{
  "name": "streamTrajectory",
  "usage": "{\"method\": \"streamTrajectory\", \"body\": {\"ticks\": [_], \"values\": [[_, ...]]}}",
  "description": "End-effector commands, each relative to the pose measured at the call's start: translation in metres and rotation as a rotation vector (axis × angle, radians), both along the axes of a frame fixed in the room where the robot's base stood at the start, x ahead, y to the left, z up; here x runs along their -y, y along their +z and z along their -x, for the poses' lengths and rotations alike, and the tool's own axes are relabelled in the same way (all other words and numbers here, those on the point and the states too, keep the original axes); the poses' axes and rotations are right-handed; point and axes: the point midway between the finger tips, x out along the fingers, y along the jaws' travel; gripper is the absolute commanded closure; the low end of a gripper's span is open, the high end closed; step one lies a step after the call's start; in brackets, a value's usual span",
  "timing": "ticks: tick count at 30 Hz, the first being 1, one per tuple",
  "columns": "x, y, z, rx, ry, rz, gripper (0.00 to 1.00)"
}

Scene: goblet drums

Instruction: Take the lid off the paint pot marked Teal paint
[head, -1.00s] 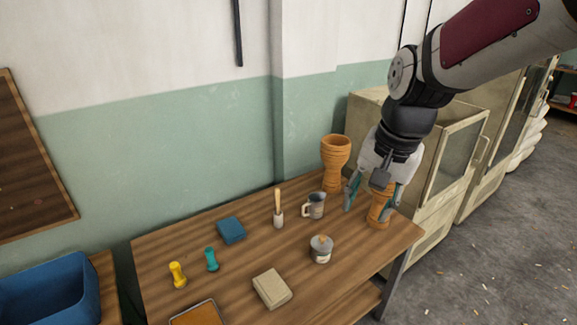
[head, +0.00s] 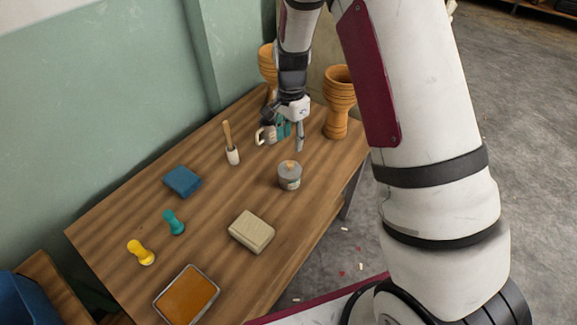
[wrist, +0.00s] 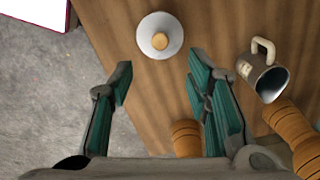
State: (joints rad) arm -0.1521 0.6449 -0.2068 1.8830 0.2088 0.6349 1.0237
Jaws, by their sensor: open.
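The paint pot (head: 289,181) is a small grey pot with a pale label, standing upright on the wooden table. Its grey lid (head: 289,170) with a wooden knob is on; from above the lid also shows in the wrist view (wrist: 160,36). The label's wording is too small to read. My gripper (head: 288,142) is open and empty, above the table and behind the pot in the head view. In the wrist view its teal-padded fingers (wrist: 158,88) are spread, with the lid beyond their tips and not touching them.
A metal mug (head: 268,134) is partly hidden behind my gripper. Two goblet drums stand at the back, one (head: 338,105) right of the gripper. A brush in a holder (head: 232,154), a beige block (head: 251,231) and an orange tray (head: 187,296) are also on the table.

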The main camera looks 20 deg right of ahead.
Motion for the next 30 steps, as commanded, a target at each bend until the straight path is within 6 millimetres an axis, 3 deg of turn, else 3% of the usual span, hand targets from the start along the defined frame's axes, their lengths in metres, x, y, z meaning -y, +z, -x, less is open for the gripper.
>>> {"method": "streamTrajectory", "body": {"ticks": [6,14,21,30], "values": [[0.000,-0.038,0.000,-0.002,0.001,0.001,0.56],[-0.001,-0.056,0.001,-0.001,0.002,-0.001,0.56],[-0.004,-0.090,0.002,-0.002,0.003,0.000,0.56],[-0.004,-0.102,0.001,0.001,0.003,0.000,0.56]]}}
